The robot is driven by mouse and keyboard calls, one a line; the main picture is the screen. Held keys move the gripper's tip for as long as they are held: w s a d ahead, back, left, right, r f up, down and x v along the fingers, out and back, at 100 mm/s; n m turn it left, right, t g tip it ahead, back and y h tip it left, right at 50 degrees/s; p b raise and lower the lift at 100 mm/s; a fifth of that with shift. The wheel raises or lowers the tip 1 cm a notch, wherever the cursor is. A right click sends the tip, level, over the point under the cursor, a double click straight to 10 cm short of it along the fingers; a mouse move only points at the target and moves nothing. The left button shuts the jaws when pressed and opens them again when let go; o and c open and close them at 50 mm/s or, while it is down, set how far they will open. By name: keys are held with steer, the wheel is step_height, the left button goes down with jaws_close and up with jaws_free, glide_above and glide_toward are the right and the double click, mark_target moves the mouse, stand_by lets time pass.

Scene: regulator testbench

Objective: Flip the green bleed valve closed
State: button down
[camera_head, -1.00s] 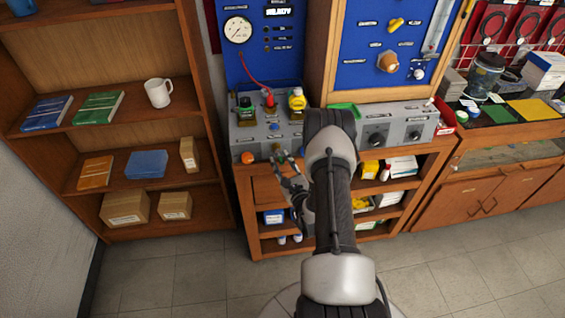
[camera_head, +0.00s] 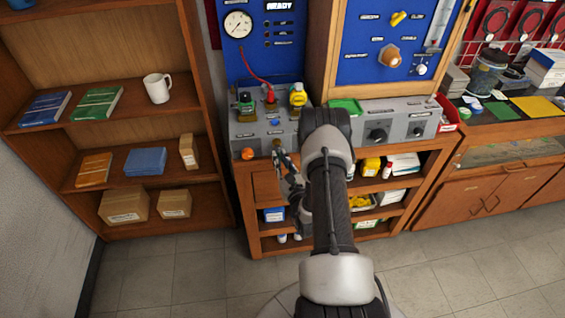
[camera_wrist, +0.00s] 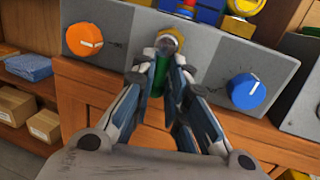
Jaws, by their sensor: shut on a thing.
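The green bleed valve (camera_wrist: 159,76) shows in the wrist view as a green handle hanging down from a brass-coloured fitting (camera_wrist: 173,38) on the front of the grey box. My gripper (camera_wrist: 167,65) is shut on the green handle, with its fingers on either side and hiding part of it. In the head view my gripper (camera_head: 279,158) is at the front face of the grey box (camera_head: 262,133); the green handle cannot be made out there.
An orange knob (camera_wrist: 84,40) is left of my fingers and a blue knob (camera_wrist: 246,91) is right. A gauge (camera_head: 238,24) and a display (camera_head: 279,6) reading "READY" are on the blue panel above. Shelves (camera_head: 130,125) stand at left.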

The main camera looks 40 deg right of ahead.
steer(key=shift+w+m, duration=0.1)
steer(key=shift+m, duration=0.2)
steer(key=c, duration=1.6)
jaws_free()
steer(key=shift+a, duration=0.1)
steer(key=v, duration=0.7)
steer(key=shift+s+f, duration=0.1)
steer(key=shift+s, duration=0.15)
steer(key=shift+w+a, duration=0.1)
